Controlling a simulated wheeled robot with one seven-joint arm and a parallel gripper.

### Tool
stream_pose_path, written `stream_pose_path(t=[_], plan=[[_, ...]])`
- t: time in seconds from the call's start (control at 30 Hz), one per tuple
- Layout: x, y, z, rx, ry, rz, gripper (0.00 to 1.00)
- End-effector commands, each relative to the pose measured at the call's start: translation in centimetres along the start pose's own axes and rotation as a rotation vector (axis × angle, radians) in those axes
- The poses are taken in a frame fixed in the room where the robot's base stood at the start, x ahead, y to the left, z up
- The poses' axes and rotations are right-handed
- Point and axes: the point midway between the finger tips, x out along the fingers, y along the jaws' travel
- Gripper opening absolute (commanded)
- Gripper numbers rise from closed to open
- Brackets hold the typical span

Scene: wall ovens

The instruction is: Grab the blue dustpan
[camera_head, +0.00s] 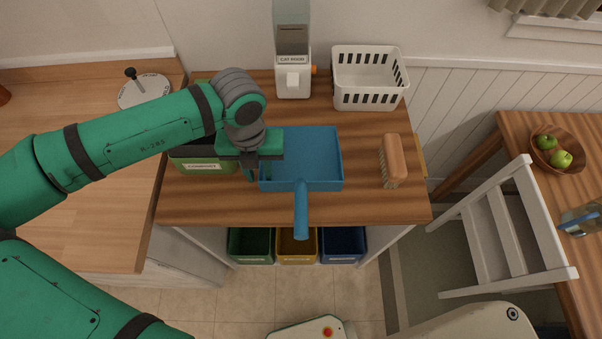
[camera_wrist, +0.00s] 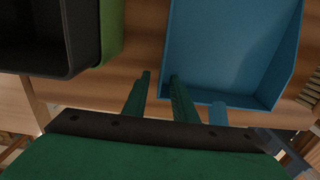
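The blue dustpan (camera_head: 312,153) lies on the wooden counter, its handle (camera_head: 301,212) pointing toward the front edge. My gripper (camera_head: 257,174) is over the dustpan's left edge in the head view. In the wrist view, my gripper (camera_wrist: 158,85) has its two fingers apart, with bare wood showing between them. The dustpan (camera_wrist: 228,50) is just right of the fingers there, and the right finger overlaps its left edge in the picture. I cannot tell whether they touch. Nothing is held.
A green bin (camera_head: 203,162) stands left of my gripper. A brush (camera_head: 392,160) lies right of the dustpan. A white basket (camera_head: 368,98) and a cat food dispenser (camera_head: 292,80) stand behind. Coloured bins (camera_head: 297,250) sit below the counter. A white chair (camera_head: 500,230) is at right.

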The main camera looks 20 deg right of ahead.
Motion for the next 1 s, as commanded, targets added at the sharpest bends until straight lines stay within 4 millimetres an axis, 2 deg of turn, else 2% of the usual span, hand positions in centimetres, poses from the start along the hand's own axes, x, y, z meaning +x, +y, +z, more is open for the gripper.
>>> stream_pose_path(t=[0.27, 0.3, 0.4, 0.8, 1.0], plan=[[0.5, 0.0, 0.1, 0.001, -0.002, 0.001, 0.25], [0.5, 0.0, 0.1, 0.001, -0.001, 0.001, 0.23], [0.4, 0.0, 0.1, 0.001, -0.001, 0.001, 0.00], [0.3, 0.0, 0.1, 0.001, -0.002, 0.000, 0.00], [-0.9, 0.0, 0.1, 0.001, -0.002, 0.001, 0.00]])
